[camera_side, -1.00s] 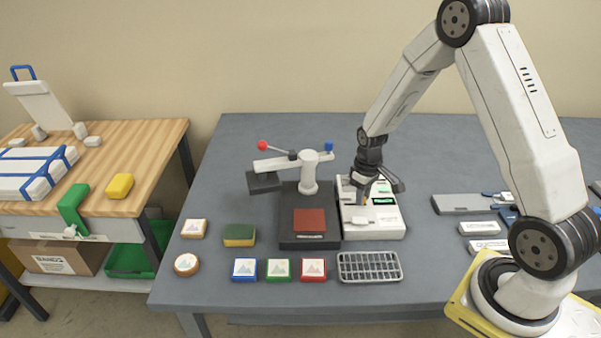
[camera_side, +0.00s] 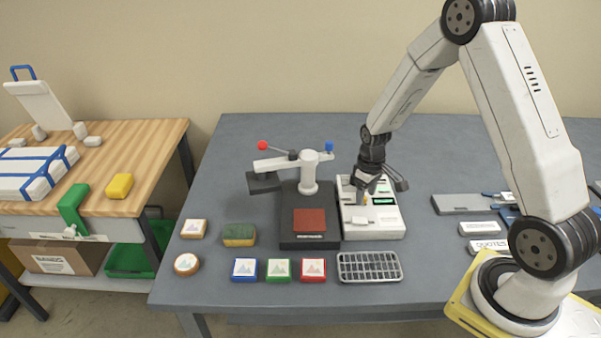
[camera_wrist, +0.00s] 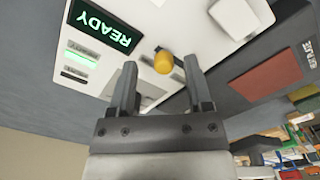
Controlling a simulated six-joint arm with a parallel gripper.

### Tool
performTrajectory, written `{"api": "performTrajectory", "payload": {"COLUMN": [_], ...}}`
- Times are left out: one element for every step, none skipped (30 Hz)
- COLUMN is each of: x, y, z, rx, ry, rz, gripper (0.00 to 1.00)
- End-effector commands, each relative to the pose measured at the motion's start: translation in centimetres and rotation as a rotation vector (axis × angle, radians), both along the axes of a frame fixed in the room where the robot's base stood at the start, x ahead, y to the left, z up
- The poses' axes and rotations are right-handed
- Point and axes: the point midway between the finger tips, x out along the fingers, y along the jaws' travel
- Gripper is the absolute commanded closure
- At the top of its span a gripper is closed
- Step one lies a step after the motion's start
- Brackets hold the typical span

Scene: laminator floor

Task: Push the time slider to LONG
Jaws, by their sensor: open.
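The white control box (camera_side: 390,228) stands on the grey table, under my gripper. Its orange-yellow slider knob (camera_wrist: 163,63) sits in a dark slot in the wrist view. My gripper (camera_wrist: 160,66) is open, with one finger on each side of the knob and a gap visible on both sides. In the side view my gripper (camera_side: 364,196) is low over the box and partly hides the knob. A green READY display (camera_wrist: 102,27) is lit beside the slot. The slider's LONG marking is not readable.
A press with a dark base (camera_side: 290,236) and red pad (camera_side: 309,220) stands directly left of the box. A grey wire tray (camera_side: 369,267) lies in front. A white block-like button (camera_wrist: 242,17) rises from the box near the knob.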

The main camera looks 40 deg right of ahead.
Motion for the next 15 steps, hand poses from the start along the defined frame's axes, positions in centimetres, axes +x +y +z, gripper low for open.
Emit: {"api": "performTrajectory", "payload": {"x": [0.1, 0.1, 0.1, 0.0, 0.0, 0.1, 0.0, 0.0, 0.1, 0.1, 0.0, 0.0, 0.0, 0.0, 0.0], "y": [0.0, 0.0, 0.0, 0.0, 0.0, 0.0, 0.0, 0.0, 0.0, 0.0, 0.0, -0.1, -0.1, -0.1, -0.1], "z": [0.4, 0.6, 0.9, 1.2, 1.5, 1.9, 2.2, 2.6, 3.1, 3.4, 3.8, 4.3, 4.6, 4.9, 5.4], "rx": [-0.001, -0.001, -0.001, -0.001, -0.001, -0.001, -0.001, -0.001, -0.001, -0.001, -0.001, -0.001, -0.001, -0.001, -0.001], "ry": [-0.002, -0.003, -0.002, -0.002, -0.002, -0.003, -0.003, -0.003, -0.003, -0.003, -0.003, -0.002, -0.003, -0.002, -0.002], "rz": [0.0, 0.0, 0.0, 0.0, 0.0, 0.0, 0.0, 0.0, 0.0, 0.0, 0.0, 0.0, 0.0, 0.0, 0.0], "gripper": [0.36, 0.36, 0.36, 0.36, 0.36, 0.36, 0.36, 0.36, 0.36, 0.36, 0.36, 0.36, 0.36, 0.36, 0.36]}}
